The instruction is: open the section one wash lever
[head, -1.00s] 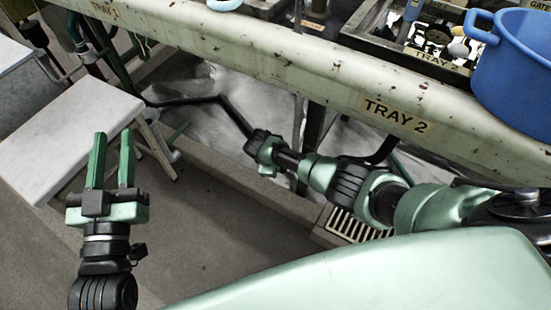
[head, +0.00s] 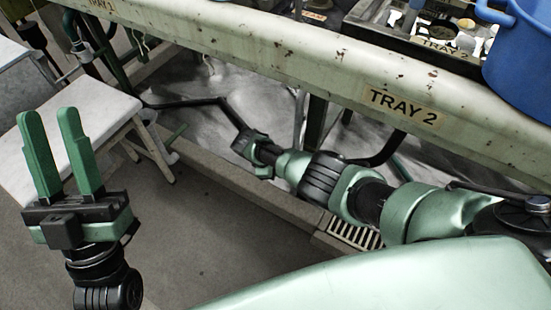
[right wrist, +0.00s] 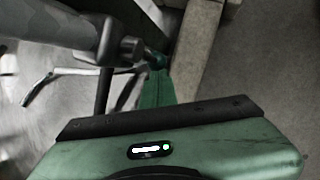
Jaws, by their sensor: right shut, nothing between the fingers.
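In the right wrist view, a grey pipe (right wrist: 70,38) comes in from the upper left and ends in a fitting (right wrist: 125,50) with a small dark piece at its end. I cannot tell for sure whether that piece is the wash lever. My right gripper (right wrist: 158,75) is shut and empty; its green fingertips overlap that small piece in the picture, and contact is unclear. In the head view, my right arm reaches left below the basin rim, and its fingertips are hard to make out. My left gripper (head: 50,115) is open and empty at the left, in front of a pale bench.
The long basin rim (head: 290,55) labelled TRAY 2 runs across above my right arm. A blue tub (head: 520,60) stands at the upper right. A pale bench (head: 105,125) is at the left. A concrete kerb (head: 215,165) and floor grate (head: 352,232) lie below.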

